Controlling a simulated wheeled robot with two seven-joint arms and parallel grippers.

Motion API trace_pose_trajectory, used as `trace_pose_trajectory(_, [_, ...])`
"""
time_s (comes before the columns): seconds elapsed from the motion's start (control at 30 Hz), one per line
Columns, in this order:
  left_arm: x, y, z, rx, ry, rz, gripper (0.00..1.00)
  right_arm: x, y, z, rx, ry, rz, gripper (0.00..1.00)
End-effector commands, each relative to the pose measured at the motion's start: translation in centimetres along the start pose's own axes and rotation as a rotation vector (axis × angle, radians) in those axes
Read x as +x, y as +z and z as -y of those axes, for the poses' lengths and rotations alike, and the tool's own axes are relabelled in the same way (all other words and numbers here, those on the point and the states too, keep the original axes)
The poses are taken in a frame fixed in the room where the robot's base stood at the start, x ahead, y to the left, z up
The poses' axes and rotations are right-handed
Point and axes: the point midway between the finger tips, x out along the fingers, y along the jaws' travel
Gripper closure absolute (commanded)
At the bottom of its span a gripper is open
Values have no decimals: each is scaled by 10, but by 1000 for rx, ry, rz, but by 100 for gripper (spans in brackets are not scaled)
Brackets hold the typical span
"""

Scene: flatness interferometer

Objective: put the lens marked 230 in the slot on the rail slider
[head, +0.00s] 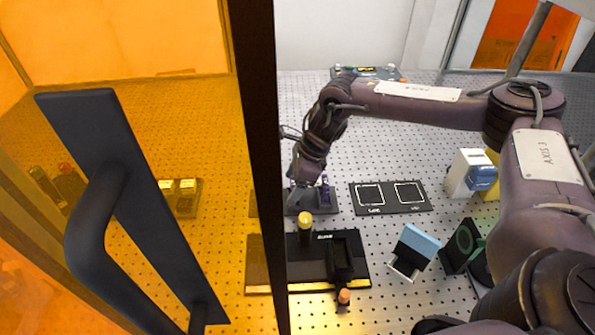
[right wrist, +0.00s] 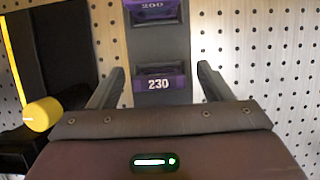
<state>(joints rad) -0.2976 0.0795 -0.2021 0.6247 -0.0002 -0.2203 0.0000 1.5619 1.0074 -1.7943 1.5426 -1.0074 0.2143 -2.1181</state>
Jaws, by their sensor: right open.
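The lens marked 230 (right wrist: 157,84) has a purple label and sits in a dark holder in the right wrist view. A second purple piece marked 200 (right wrist: 152,6) sits beyond it in the same holder. My right gripper (right wrist: 160,72) is open, with one finger on each side of the 230 lens; I cannot tell whether they touch it. In the head view my right gripper (head: 307,184) is down at the dark lens holder (head: 326,207) and partly hides it. The black rail unit (head: 358,278) is nearer, with an upright black block, likely the slider (head: 341,255); its slot is unclear. My left gripper is not in view.
An orange see-through door with a dark handle (head: 95,215) and dark post (head: 262,150) cover the left. A yellow knob (head: 305,221) stands by the rail. A black two-square mat (head: 390,208), a blue-topped stand (head: 421,241) and a black-green device (head: 463,243) stand right.

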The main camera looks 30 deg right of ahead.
Motion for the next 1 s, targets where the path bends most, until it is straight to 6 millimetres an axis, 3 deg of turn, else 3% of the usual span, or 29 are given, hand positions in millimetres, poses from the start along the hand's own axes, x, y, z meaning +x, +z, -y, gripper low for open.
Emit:
trace_pose_trajectory(0.27, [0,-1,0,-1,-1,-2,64,2,0,0,0,0,0,27])
trace_pose_trajectory(0.63, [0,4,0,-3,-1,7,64,2,0,0,0,0,0,74])
trace_pose_trajectory(1.0, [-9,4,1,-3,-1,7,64,-9,4,0,0,0,1,76])
